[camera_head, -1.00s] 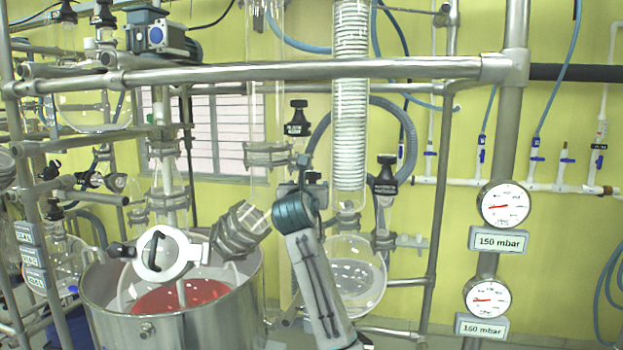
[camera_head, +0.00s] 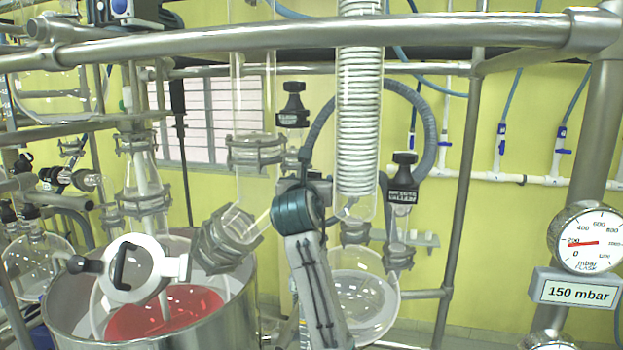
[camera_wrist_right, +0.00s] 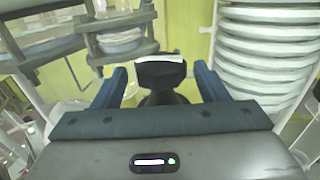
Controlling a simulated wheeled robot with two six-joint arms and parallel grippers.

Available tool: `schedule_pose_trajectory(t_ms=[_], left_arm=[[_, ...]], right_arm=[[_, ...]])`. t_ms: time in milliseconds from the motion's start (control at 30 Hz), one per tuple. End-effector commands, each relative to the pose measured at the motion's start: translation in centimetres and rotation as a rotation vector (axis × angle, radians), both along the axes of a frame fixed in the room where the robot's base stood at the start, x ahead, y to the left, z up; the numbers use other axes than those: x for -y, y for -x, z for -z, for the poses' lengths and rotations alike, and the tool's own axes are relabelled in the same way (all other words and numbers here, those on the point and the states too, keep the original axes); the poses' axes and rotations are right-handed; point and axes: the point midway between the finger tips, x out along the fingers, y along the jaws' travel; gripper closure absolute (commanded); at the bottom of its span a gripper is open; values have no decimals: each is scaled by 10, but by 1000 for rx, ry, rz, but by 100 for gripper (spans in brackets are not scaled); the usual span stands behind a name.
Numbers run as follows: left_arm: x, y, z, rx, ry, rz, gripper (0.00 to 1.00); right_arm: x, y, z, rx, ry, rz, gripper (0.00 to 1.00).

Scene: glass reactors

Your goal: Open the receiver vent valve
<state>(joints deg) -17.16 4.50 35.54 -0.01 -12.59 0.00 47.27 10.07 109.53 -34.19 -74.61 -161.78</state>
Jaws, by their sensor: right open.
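In the head view my right gripper (camera_head: 314,182) is in front of the glassware, left of the coiled condenser, with its arm rising from below. In the right wrist view the gripper (camera_wrist_right: 161,88) is open, one blue finger on each side of a black valve knob (camera_wrist_right: 160,72). A gap shows beside each finger. The knob has a pale label edge, unreadable here. In the head view two other black-handled valves show, one (camera_head: 293,106) above the gripper and one (camera_head: 402,180) right of the condenser. Their labels are too small to read surely. My left gripper is not in view.
A coiled condenser (camera_head: 360,110) hangs above a round glass flask (camera_head: 362,290). A steel rail (camera_head: 400,32) crosses in front at the top. A steel vessel with red liquid (camera_head: 165,312) stands at lower left. A gauge (camera_head: 588,240) is at right.

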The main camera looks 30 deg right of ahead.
Motion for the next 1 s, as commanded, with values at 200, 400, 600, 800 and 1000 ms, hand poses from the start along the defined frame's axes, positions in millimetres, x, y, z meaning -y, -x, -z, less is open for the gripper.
schedule_pose_trajectory(t_ms=[200, 400, 600, 800, 1000], left_arm=[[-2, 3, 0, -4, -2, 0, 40], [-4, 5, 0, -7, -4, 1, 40], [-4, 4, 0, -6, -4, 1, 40], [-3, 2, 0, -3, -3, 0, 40], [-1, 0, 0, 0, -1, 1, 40]], right_arm=[[0, 0, 0, 0, 0, 0, 33], [0, 0, 0, 0, 0, 0, 63], [0, 0, 0, -1, 1, -4, 78], [4, 2, 0, 1, 2, -84, 78], [7, 3, 0, 1, 3, -222, 78]])
